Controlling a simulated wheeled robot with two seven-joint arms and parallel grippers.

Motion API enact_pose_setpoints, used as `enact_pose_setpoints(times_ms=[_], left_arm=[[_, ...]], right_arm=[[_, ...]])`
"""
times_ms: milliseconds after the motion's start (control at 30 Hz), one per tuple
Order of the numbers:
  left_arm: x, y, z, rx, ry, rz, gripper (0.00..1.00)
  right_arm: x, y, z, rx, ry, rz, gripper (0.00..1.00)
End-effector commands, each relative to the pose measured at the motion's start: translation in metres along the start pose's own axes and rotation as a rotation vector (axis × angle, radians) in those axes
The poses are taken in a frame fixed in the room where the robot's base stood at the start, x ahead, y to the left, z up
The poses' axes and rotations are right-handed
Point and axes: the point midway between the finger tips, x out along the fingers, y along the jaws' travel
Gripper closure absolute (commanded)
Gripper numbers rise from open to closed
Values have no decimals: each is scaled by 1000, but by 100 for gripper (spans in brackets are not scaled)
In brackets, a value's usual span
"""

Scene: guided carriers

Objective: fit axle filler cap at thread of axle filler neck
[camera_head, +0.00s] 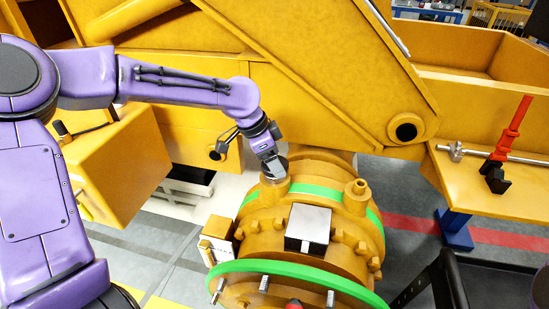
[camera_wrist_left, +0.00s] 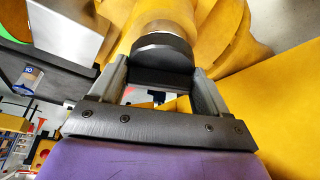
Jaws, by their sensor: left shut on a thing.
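My left gripper (camera_head: 273,168) reaches down over the yellow axle housing. In the left wrist view its two fingers (camera_wrist_left: 163,78) are shut on the dark round axle filler cap (camera_wrist_left: 162,52). The cap also shows as a dark disc edge in the head view (camera_head: 281,160). The axle filler neck (camera_head: 274,188) is a short yellow upright cylinder directly under the gripper. In the left wrist view the neck's pale, metallic-looking top (camera_wrist_left: 164,27) lies right against the far side of the cap. I cannot tell whether they touch or the thread is engaged. My right gripper is not in view.
A grey-topped block (camera_head: 309,223) and a smaller yellow fitting (camera_head: 358,189) stand on the housing near the neck. A green ring flange (camera_head: 300,270) with studs is in front. The big yellow machine frame (camera_head: 330,70) rises close behind. A red tool (camera_head: 512,130) stands on the right.

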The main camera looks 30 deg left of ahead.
Motion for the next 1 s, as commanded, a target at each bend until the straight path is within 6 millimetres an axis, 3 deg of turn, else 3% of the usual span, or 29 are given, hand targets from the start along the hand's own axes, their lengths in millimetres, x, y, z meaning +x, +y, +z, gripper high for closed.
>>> enact_pose_setpoints(times_ms=[833,867,900,1000], left_arm=[[16,0,6,0,0,0,54],[16,0,6,0,0,0,14],[16,0,6,0,0,0,1],[16,0,6,0,0,0,0]], right_arm=[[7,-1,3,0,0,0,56],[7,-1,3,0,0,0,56],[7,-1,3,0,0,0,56],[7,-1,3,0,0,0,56]])
